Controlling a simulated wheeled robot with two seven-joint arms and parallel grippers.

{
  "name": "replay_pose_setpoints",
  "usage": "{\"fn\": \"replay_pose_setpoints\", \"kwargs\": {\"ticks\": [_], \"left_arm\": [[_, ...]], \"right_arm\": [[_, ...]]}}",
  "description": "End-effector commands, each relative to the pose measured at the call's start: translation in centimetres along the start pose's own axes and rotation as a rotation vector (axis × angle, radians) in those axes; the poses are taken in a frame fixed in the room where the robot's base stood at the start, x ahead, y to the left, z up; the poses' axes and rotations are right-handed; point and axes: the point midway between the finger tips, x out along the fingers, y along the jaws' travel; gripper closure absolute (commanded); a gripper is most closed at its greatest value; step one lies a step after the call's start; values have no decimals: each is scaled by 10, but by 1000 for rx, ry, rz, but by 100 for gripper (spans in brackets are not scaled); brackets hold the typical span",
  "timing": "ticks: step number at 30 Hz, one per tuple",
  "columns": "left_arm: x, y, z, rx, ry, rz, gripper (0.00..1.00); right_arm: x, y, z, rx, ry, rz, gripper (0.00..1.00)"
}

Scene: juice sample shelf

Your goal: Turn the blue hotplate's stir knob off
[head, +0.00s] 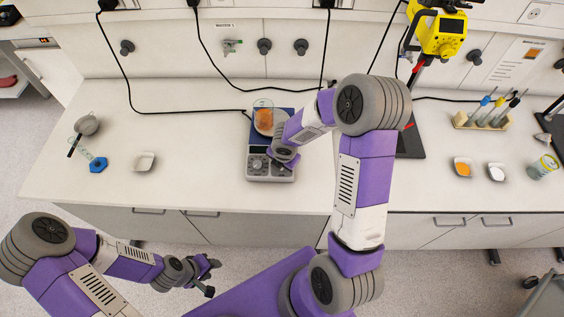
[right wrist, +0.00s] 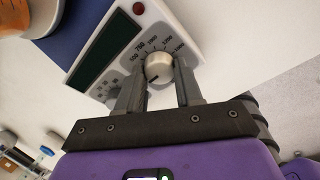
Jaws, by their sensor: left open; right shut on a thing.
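The blue hotplate (head: 255,140) stands on the counter, with a white front panel and a blue top. A glass vessel with orange contents (head: 264,118) stands on it. In the right wrist view the silver stir knob (right wrist: 158,67) shows beside a dark display, with printed numbers around it. My right gripper (right wrist: 160,80) has one finger on each side of this knob and is shut on it. In the head view my right gripper (head: 277,164) partly covers the panel. My left gripper (head: 211,276) is open and empty, in front of the counter and away from the hotplate.
A white dish (head: 144,161) and a blue hexagonal base (head: 98,164) are on the left counter. A tube rack (head: 490,117), two small dishes and a jar are on the right. A yellow-headed stirrer (head: 441,35) stands behind my right arm. Black cables hang behind the hotplate.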

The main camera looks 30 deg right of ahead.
Motion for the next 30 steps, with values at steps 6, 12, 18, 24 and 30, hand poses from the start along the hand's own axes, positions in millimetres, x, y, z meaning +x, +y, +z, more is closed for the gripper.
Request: {"fn": "replay_pose_setpoints", "kwargs": {"ticks": [6,12,18,24,30], "left_arm": [[0,0,0,0,0,0,57],[0,0,0,0,0,0,57],[0,0,0,0,0,0,57],[-1,0,0,0,0,0,57],[-11,4,0,0,0,0,57]], "right_arm": [[0,0,0,-3,-1,0,95],[0,0,0,-2,-1,0,51],[0,0,0,-1,0,0,39],[-4,0,0,0,-1,1,39],[-34,1,1,1,-3,3,39]]}}
